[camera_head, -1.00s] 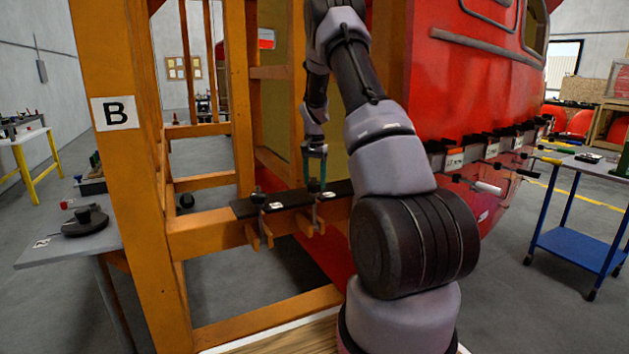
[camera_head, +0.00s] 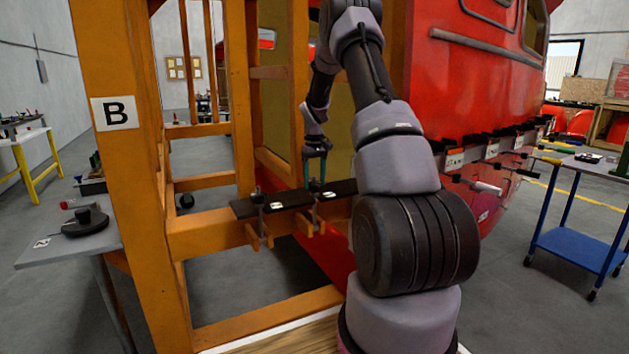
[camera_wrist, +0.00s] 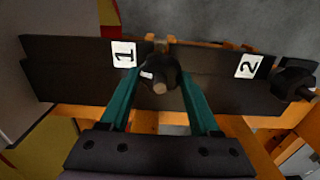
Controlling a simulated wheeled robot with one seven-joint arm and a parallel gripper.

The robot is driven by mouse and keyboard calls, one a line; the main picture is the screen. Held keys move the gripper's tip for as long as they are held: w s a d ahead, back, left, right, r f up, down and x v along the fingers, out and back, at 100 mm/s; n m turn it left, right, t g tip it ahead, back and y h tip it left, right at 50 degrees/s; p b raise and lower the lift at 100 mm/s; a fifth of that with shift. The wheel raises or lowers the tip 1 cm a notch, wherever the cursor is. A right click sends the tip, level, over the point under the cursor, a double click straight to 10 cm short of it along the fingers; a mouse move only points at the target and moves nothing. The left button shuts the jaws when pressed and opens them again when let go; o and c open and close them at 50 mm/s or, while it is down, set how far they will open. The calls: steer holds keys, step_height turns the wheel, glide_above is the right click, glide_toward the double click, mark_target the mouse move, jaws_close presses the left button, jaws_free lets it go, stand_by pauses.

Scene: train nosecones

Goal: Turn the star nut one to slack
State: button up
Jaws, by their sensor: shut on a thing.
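Star nut one (camera_wrist: 160,72) is a dark lobed knob on a threaded post, beside the white label 1 (camera_wrist: 124,54) on a black bar (camera_wrist: 75,85). My gripper (camera_wrist: 161,80) has its teal fingers on either side of the knob and is shut on it. In the head view, my gripper (camera_head: 315,180) points down at the right-hand clamp on the bar, its fingertips at the nut, which is mostly hidden there. A second star nut (camera_wrist: 294,80) sits by label 2 (camera_wrist: 248,66), at the right in the wrist view; it is free.
The bar is clamped on an orange beam (camera_head: 205,238) of the frame marked B (camera_head: 115,112). A red train nosecone (camera_head: 470,85) stands right of my arm. A grey side table (camera_head: 75,245) is at left, a blue cart (camera_head: 575,235) at right.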

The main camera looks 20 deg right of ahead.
steer(key=shift+n, duration=1.2)
steer(key=o, duration=1.4)
step_height(320, 180, up, 10)
steer(key=shift+r, duration=0.45)
